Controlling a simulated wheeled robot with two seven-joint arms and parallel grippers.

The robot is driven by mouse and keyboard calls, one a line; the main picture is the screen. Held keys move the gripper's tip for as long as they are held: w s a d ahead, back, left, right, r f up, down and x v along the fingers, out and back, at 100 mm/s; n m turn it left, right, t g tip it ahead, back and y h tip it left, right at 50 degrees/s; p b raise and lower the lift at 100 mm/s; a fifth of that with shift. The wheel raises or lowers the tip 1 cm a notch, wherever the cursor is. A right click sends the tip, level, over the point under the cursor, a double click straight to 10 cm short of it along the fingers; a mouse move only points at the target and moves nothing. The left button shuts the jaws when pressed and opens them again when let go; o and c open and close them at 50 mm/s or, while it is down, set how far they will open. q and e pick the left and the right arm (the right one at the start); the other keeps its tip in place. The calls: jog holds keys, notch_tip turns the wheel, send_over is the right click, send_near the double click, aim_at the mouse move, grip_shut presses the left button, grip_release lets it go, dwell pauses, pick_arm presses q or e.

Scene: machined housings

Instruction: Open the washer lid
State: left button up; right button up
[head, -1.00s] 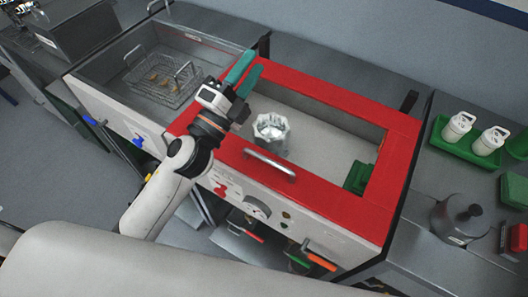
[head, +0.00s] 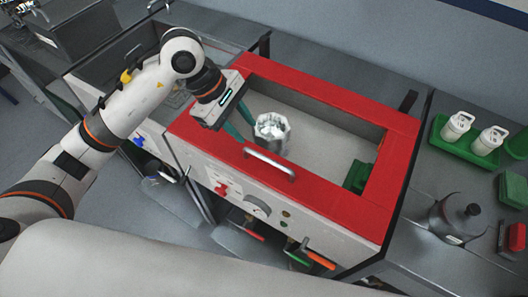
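The washer (head: 215,175) has a red lid (head: 345,105), a wide frame around a large window, lying flat and shut on top. A silver bar handle (head: 270,165) sits on the lid's front edge. A shiny metal housing (head: 271,128) shows through the window. My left gripper (head: 242,126) points down over the lid's left part, behind and left of the handle. Its teal fingers look apart with nothing between them, and they are clear of the handle. Whether the fingertips touch the lid cannot be told. My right gripper is not in view.
An open basin (head: 85,82) on the left is partly hidden by my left arm. A green tray (head: 465,145) with white containers and a dark bottle (head: 457,220) stand on the right counter. A green object (head: 358,177) shows inside the washer.

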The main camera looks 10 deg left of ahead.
aim_at(268, 159)
pick_arm(q)
jog(key=p+x, duration=0.4)
jog(key=x, duration=0.6)
jog(key=shift+f, duration=0.25)
jog(key=shift+d+f, duration=0.15)
jog(key=shift+f, duration=0.55)
grip_shut()
jog(key=shift+w+r, duration=0.1)
